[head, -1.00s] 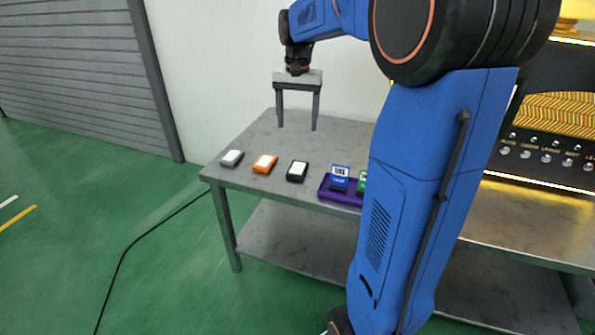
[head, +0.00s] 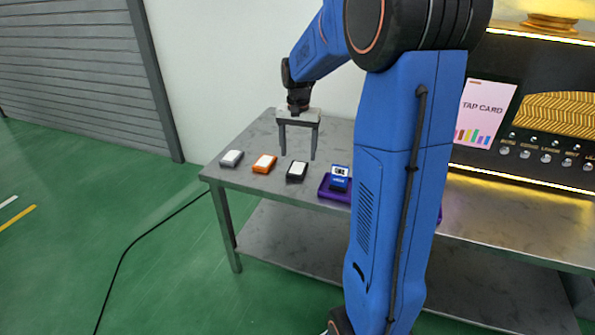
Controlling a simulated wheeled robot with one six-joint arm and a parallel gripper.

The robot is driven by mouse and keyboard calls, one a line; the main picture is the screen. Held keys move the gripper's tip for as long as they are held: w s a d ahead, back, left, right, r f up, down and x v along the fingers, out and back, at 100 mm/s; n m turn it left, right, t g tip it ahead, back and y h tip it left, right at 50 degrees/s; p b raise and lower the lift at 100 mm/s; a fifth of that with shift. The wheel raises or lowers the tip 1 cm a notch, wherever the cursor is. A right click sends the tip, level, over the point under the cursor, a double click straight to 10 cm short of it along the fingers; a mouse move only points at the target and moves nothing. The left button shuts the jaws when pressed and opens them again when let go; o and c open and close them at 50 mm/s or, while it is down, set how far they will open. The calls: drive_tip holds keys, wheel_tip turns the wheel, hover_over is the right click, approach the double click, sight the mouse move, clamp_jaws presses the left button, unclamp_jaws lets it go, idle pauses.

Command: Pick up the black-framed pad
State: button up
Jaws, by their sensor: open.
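The black-framed pad (head: 297,171) lies flat on the grey table, with a white face inside a dark frame. It is the right one of three small pads in a row near the front left edge. My gripper (head: 298,155) points down with two grey fingers spread wide and nothing between them. In the picture its fingertips are just above and behind the black-framed pad. They look apart from it, though the exact height is hard to judge.
An orange-framed pad (head: 264,164) and a grey-framed pad (head: 231,158) lie to the left. A purple tray (head: 334,194) with a blue item (head: 340,178) is to the right, partly hidden by my arm. A machine with a "TAP CARD" sign (head: 484,112) stands at right.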

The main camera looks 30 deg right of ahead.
sight(297, 167)
drive_tip(key=shift+w+f, duration=0.15)
drive_tip(key=shift+f, duration=2.75)
drive_tip(key=c, duration=1.1)
